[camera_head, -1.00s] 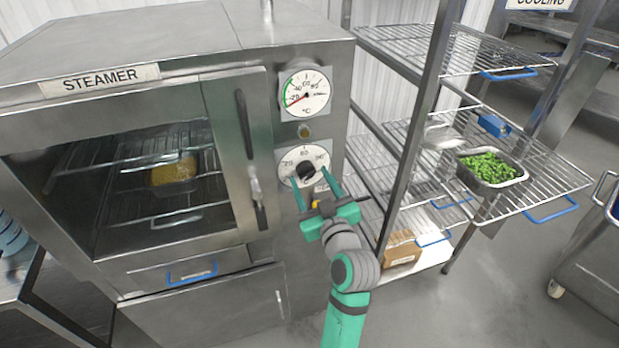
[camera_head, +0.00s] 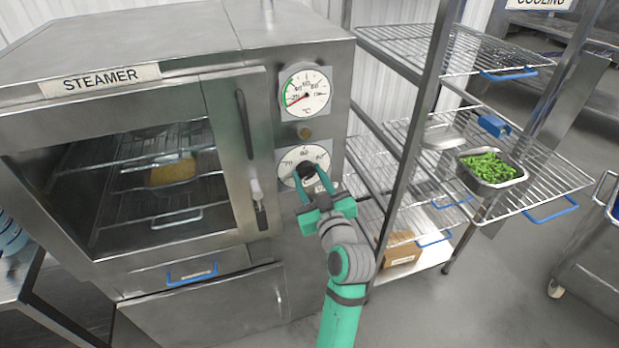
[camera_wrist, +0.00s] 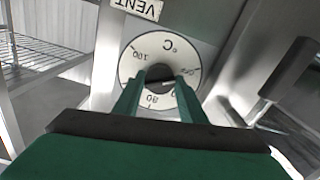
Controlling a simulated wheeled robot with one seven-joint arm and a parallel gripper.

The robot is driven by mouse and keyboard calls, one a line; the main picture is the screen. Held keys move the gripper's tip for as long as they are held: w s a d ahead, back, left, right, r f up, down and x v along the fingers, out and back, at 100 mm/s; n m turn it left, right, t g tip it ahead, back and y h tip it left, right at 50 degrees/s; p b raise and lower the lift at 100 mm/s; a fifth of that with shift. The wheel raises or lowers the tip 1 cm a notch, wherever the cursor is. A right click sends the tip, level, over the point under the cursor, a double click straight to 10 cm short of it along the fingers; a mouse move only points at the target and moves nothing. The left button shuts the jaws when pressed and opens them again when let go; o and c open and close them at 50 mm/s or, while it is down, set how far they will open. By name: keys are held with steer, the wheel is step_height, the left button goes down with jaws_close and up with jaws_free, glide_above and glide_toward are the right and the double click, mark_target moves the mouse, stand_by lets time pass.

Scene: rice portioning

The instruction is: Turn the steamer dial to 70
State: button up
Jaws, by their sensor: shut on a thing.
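The steamer (camera_head: 175,90) has a black dial knob on a white scale plate (camera_head: 289,156) at the right of its front. My green gripper (camera_head: 314,178) reaches the plate from below with its fingers shut on the dial knob (camera_head: 305,171). In the wrist view the two fingers (camera_wrist: 159,90) sit on either side of the dark knob (camera_wrist: 159,73), in front of the round scale (camera_wrist: 130,66). The fingers hide part of the knob and scale. I cannot tell exactly which number the knob points to.
A gauge (camera_head: 305,92) with a red needle sits above the dial. The steamer door handle (camera_head: 257,195) is left of my gripper. A wire rack (camera_head: 455,40) with a pan of green food (camera_head: 491,167) stands close on the right. A VENT label (camera_wrist: 143,8) shows in the wrist view.

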steer(key=m, duration=0.5)
steer(key=shift+m, duration=0.4)
steer(key=m, duration=0.5)
steer(key=shift+f+m, duration=0.1)
steer(key=shift+m, duration=0.2)
steer(key=o, duration=1)
steer(key=v, duration=1.1)
